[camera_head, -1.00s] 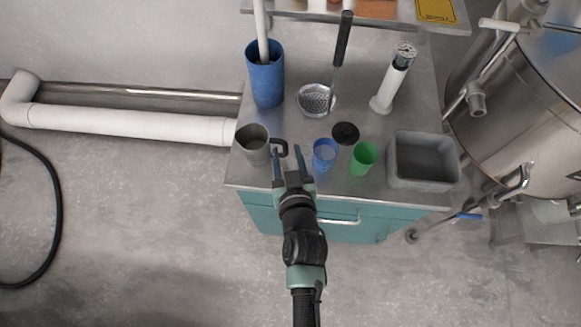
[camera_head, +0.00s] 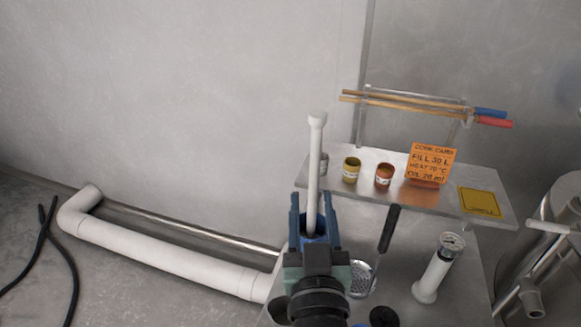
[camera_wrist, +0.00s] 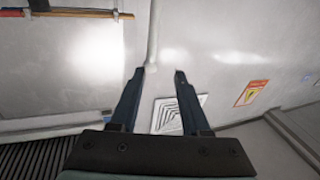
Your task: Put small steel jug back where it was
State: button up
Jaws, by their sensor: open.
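The small steel jug shows in neither view now; the head view cuts off the front of the steel worktop, and my arm covers part of it. My gripper (camera_head: 314,213) is open, its two dark blue fingers pointing up and away over the worktop.
A shelf (camera_head: 455,205) behind holds a yellow cup (camera_head: 351,170), an orange-brown cup (camera_head: 384,176) and an orange card (camera_head: 431,164). A perforated ladle (camera_head: 362,279) and a white gauge cylinder (camera_head: 438,268) are on the worktop to the right. A steel tank stands far right.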

notch_tip(320, 180, up, 19)
jog(key=s+a+t, duration=0.2)
jog(key=t, duration=0.2)
jog(key=s+r+t, duration=0.2)
jog(key=s+r, duration=0.2)
jog(key=r, duration=0.4)
jog(key=s+a+r+t, duration=0.1)
jog(key=s+r+t, duration=0.1)
jog(key=s+r, duration=0.3)
notch_tip(320, 180, up, 4)
jog(key=shift+s+a+f, duration=0.1)
jog(key=shift+s+a, duration=0.15)
jog(key=shift+s, duration=0.05)
jog(key=shift+f, duration=0.15)
